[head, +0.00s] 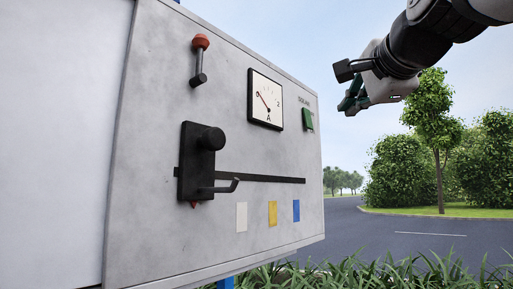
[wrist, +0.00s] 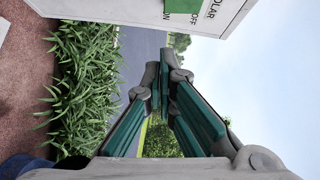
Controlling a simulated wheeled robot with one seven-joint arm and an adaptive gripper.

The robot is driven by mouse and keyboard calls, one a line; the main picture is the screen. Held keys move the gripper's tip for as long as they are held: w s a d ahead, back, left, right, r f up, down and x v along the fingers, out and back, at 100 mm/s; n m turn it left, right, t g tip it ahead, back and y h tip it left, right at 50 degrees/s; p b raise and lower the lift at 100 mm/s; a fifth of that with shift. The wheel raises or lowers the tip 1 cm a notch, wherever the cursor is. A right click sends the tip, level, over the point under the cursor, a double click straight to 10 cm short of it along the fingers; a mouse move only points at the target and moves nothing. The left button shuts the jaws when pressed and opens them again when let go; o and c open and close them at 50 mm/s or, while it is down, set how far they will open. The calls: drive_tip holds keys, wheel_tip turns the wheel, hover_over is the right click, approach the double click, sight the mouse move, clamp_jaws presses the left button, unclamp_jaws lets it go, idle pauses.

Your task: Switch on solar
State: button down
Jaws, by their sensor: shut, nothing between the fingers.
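The solar switch (head: 308,119) is a small green rocker under a "SOLAR" label, near the right edge of the grey panel (head: 150,120). It also shows, cut off, at the top edge of the wrist view (wrist: 183,5), beside the words "OFF" and "ON". I cannot tell which way the rocker is tipped. My gripper (head: 347,103) is up and to the right of the switch in the head view, apart from it. In the wrist view my gripper's green-padded fingers (wrist: 164,76) are together at the tips, with nothing between them.
The panel also bears a red-knobbed lever (head: 200,60), an ammeter (head: 265,100), and a black slider with a knob and hook (head: 196,165) on a horizontal slot. White, yellow and blue patches sit below. Grass (wrist: 85,80) grows below the panel.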

sight(308, 118)
drive_tip(key=w+a+f+p, duration=0.1)
drive_tip(key=w+a, duration=0.1)
drive_tip(key=w, duration=0.6)
drive_tip(key=shift+w+a+f+p, duration=0.15)
drive_tip(key=shift+w+a+p, duration=0.15)
drive_tip(key=shift+a+p, duration=0.1)
drive_tip(key=shift+w, duration=0.1)
